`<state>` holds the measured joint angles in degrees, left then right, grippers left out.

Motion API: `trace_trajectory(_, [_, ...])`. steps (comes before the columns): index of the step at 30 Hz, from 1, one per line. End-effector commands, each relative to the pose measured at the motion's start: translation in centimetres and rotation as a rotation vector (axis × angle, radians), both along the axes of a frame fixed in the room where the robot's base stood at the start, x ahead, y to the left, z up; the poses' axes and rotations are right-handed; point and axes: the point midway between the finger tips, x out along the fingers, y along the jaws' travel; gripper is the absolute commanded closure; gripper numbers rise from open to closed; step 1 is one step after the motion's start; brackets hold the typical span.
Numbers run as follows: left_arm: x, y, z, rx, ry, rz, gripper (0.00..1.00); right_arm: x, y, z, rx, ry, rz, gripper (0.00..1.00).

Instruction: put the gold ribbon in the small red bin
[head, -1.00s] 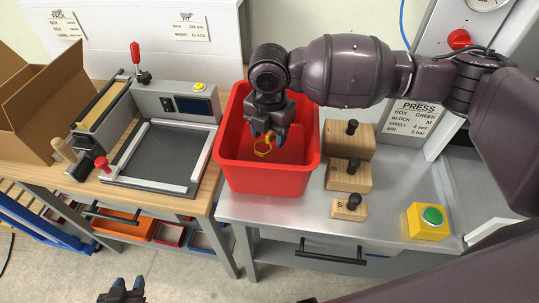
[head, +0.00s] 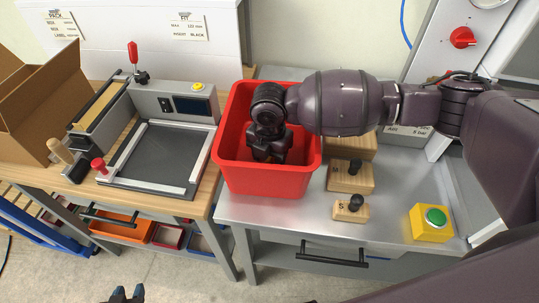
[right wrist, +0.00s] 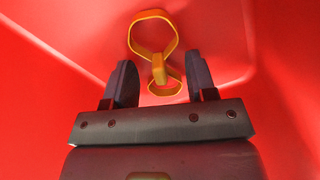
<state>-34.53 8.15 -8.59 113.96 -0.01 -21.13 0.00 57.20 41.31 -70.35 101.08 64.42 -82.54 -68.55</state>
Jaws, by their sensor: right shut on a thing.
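The gold ribbon (right wrist: 159,62), a thin looped band with a knot, shows in the right wrist view between the fingers of my right gripper (right wrist: 160,80). In the head view my right gripper (head: 269,153) is down inside a large red bin (head: 265,180) on the metal bench, shut on the ribbon. The ribbon is hidden there by the gripper. A small red bin (head: 168,237) stands on the shelf under the wooden table, partly covered by the tabletop. My left gripper (head: 128,293) is at the bottom edge, its fingertips apart and empty.
Wooden blocks with black knobs (head: 350,177) stand right of the large bin, with a green button box (head: 431,222) beyond. An orange bin (head: 122,226) is beside the small red one.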

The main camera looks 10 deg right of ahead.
Motion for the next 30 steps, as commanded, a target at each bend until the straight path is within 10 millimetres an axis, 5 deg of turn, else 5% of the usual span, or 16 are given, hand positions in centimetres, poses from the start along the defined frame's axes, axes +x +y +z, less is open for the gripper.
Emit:
trace_trajectory(4, [0.1, 0.0, 0.0, 0.001, -0.002, -0.001, 0.63, 0.0, 0.0, -0.3, 0.0, 0.001, 0.0, 0.7])
trace_trajectory(5, [0.2, 0.0, 0.0, 0.0, -0.003, -0.002, 0.63, 0.0, 0.0, -0.3, 0.001, 0.001, 0.0, 0.47])
trace_trajectory(10, [0.3, 0.0, 0.1, 0.0, -0.006, -0.002, 0.63, 0.0, 0.0, -0.3, 0.0, 0.0, 0.0, 0.23])
trace_trajectory(20, [0.3, -0.1, 0.2, 0.0, -0.007, -0.002, 0.63, 0.0, 0.0, 0.1, -0.001, -0.001, 0.0, 0.23])
trace_trajectory(30, [0.3, 0.0, 1.1, 0.0, -0.012, 0.0, 0.63, 0.1, 0.0, 5.5, 0.0, -0.004, 0.001, 0.23])
